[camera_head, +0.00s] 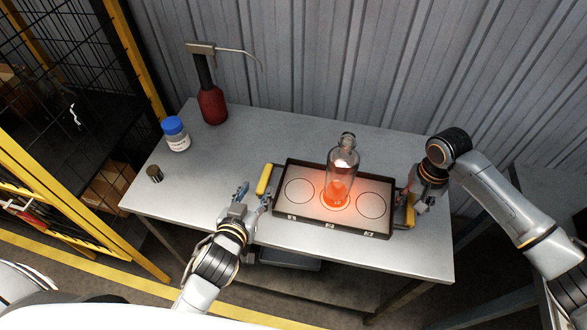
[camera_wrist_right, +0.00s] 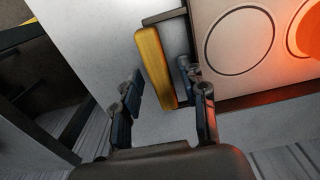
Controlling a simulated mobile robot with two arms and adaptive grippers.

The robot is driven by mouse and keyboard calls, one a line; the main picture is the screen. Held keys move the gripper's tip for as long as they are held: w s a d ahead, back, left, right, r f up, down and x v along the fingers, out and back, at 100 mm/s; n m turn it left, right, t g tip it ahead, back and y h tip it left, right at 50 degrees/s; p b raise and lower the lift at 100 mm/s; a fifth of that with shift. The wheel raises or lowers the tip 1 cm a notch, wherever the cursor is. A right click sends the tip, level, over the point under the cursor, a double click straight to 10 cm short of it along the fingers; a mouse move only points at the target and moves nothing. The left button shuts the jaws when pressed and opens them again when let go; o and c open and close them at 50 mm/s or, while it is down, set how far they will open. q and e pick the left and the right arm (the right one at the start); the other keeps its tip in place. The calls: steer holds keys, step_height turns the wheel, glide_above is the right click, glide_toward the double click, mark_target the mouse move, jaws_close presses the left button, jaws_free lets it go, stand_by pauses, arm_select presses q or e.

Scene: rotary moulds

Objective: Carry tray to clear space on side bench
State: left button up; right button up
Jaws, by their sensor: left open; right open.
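The dark-rimmed tray (camera_head: 333,231) lies on the bench, with a pale floor marked with circles. A clear bottle (camera_head: 343,160) with a glowing orange base stands upright on its middle circle. The tray's left yellow handle (camera_head: 264,179) is just beyond my left gripper (camera_head: 252,194), which is open and empty; I cannot tell if they touch. The right yellow handle (camera_head: 410,211) is at my right gripper (camera_head: 408,197). In the right wrist view that handle (camera_wrist_right: 154,66) lies between the open fingers of my right gripper (camera_wrist_right: 162,88), not clamped.
The grey metal bench (camera_head: 220,160) also holds a blue-capped white jar (camera_head: 176,138), a red bottle with a long spout (camera_head: 212,105) and a small dark cylinder (camera_head: 154,173), all left of the tray. A yellow-framed cage (camera_head: 120,50) stands left; a corrugated wall (camera_head: 320,60) is behind.

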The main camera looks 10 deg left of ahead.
step_height(320, 180, up, 11)
steer(key=shift+s, duration=0.2)
steer(key=shift+f, duration=0.15)
stand_by(0.4)
